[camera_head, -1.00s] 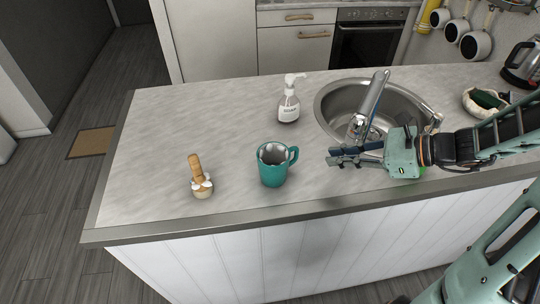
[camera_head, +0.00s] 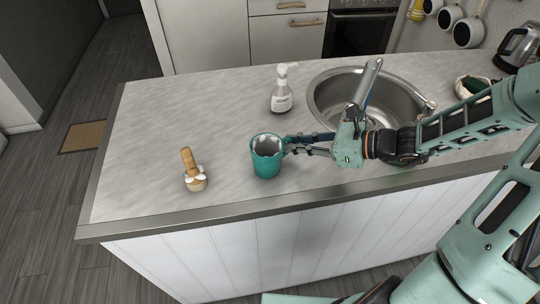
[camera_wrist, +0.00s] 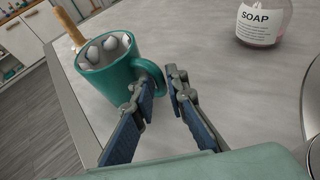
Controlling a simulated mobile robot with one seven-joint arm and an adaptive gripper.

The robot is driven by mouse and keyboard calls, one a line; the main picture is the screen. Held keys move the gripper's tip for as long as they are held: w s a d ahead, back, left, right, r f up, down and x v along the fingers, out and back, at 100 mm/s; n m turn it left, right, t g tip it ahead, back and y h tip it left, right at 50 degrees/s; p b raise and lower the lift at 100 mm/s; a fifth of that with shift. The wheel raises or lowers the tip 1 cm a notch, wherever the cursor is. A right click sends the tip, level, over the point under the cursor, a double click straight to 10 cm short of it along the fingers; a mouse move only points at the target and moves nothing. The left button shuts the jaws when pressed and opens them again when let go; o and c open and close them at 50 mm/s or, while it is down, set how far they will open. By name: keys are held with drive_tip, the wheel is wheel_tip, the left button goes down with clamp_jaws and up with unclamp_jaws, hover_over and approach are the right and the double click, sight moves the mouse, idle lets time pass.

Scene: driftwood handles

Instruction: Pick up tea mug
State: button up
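The tea mug (camera_head: 266,160) is teal with a pale, mottled inside and stands upright on the counter near its front edge. My gripper (camera_head: 287,146) is just right of the mug, at its handle side, with its fingers pointing left. In the wrist view the mug (camera_wrist: 107,85) is ahead and to the left, and its handle (camera_wrist: 152,75) reaches toward the gap between the fingers. My gripper (camera_wrist: 160,88) is open there. The left fingertip overlaps the handle in the picture; I cannot tell whether it touches.
A soap bottle (camera_head: 282,90) stands behind the mug, and a wooden-handled brush (camera_head: 194,172) stands to its left. The sink (camera_head: 325,92) with its faucet (camera_head: 368,82) lies behind my arm. The counter (camera_head: 160,120) is clear at the left and back.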

drive_tip(key=shift+w+a+f, duration=0.2)
drive_tip(key=shift+a+f, duration=0.1)
drive_tip(key=shift+a, duration=0.35)
clamp_jaws()
drive_tip(key=shift+r, duration=0.25)
drive_tip(key=shift+r, duration=1.4)
drive_tip(key=s+d+r+p, duration=0.1)
drive_tip(key=s+d+r, duration=0.3)
drive_tip(key=s+r, duration=0.5)
drive_tip(key=shift+s+r, duration=0.4)
drive_tip(key=shift+s, duration=1.75)
drive_tip(key=shift+d, duration=0.1)
